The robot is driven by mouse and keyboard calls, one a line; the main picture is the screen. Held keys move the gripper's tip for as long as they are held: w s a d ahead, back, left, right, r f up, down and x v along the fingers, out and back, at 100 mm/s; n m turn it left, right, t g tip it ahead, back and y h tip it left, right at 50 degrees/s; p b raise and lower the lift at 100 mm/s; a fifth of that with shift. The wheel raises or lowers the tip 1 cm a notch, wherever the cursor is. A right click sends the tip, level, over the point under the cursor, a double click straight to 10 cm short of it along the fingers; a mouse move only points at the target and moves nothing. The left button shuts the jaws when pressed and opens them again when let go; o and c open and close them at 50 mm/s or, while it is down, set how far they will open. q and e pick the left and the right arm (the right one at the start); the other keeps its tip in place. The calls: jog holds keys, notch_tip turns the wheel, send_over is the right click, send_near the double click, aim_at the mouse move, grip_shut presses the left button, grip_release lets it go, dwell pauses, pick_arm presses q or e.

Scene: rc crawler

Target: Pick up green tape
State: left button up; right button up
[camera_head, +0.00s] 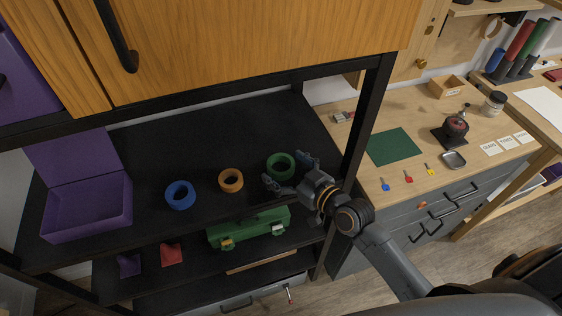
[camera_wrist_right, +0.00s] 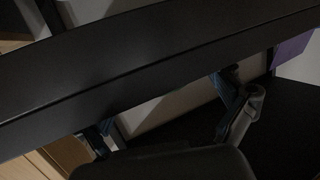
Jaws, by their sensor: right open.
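The green tape (camera_head: 271,168) is a ring lying flat on the black shelf (camera_head: 222,141), at its right side in the head view. My right gripper (camera_head: 289,171) is open at the tape's near right side. One finger shows left and in front of the ring, the other at its right. Whether a finger touches the tape cannot be told. In the right wrist view the spread fingers (camera_wrist_right: 163,114) show beside a dark beam, and the tape is not seen there. My left gripper is in neither view.
Orange tape (camera_head: 231,189) and blue tape (camera_head: 180,203) lie left of the green one. A purple open box (camera_head: 88,217) stands at the shelf's left end. A black post (camera_head: 367,115) rises right of the gripper. A wooden cabinet (camera_head: 250,40) hangs above.

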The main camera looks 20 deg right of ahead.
jog(key=shift+w+a+f, duration=0.2)
jog(key=shift+w+a, duration=0.1)
jog(key=shift+w, duration=0.3)
jog(key=shift+c, duration=1.3)
jog(key=c, duration=1)
